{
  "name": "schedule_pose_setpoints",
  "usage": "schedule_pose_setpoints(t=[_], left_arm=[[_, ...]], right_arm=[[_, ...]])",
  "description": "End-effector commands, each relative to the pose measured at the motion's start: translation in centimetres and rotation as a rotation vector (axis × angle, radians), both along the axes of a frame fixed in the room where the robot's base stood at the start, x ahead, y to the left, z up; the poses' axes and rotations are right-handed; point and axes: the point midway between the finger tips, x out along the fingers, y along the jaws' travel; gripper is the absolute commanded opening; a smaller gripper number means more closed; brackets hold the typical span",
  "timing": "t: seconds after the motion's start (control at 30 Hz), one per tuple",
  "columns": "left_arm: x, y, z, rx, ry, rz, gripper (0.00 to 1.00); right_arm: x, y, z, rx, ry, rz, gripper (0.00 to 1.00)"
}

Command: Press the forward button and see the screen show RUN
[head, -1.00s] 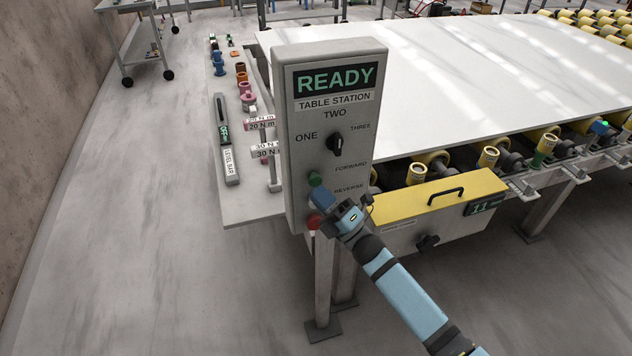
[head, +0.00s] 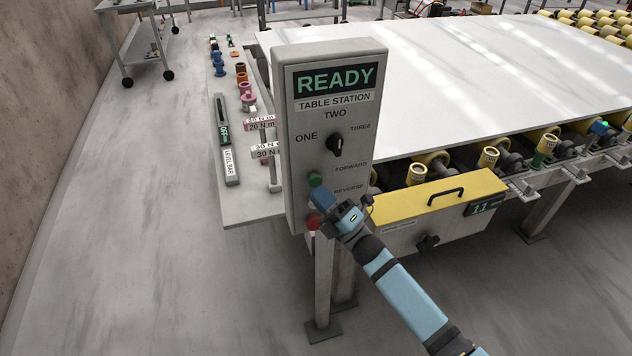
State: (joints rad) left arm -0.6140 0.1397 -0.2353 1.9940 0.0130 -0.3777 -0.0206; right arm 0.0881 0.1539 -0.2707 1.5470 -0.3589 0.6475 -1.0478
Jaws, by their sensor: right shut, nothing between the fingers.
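The grey control box (head: 298,150) stands on posts in the middle of the head view. Its screen (head: 335,79) reads READY in green. Below it is a black selector knob (head: 335,144) among the labels ONE, TWO and THREE. The green button (head: 315,179) sits beside the FORWARD label, and the red button (head: 314,222) is lower, near REVERSE. My right gripper (head: 322,199) is shut and empty, with its tip in front of the panel just below the green button. I cannot tell whether it touches the button or the panel. My left gripper is out of view.
A large white slab (head: 450,75) lies behind the box on a roller table. A yellow-topped box (head: 440,190) with a handle is to the right of my gripper.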

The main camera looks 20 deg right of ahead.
Motion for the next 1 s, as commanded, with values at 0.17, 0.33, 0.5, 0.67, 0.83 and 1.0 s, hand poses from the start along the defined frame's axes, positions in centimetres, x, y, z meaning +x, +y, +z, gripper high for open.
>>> schedule_pose_setpoints(t=[0.17, 0.33, 0.5, 0.67, 0.83, 1.0], left_arm=[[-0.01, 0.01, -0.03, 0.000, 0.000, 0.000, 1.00], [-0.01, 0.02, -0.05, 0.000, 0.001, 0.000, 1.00], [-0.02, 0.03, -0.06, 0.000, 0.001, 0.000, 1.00], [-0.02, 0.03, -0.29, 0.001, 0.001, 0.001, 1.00], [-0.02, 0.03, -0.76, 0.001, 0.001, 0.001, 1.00], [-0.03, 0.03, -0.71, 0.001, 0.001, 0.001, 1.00]], right_arm=[[0.00, 0.00, 0.00, 0.000, 0.000, 0.000, 0.00], [0.00, 0.00, 0.00, 0.000, 0.000, 0.000, 0.00], [0.01, -0.01, 0.00, 0.000, 0.000, 0.000, 0.00], [0.22, 0.00, -0.06, 0.001, -0.001, 0.000, 0.00], [0.78, 0.03, -0.09, 0.001, -0.001, 0.000, 0.00], [0.85, 0.03, 0.00, 0.000, 0.000, 0.000, 0.00]])
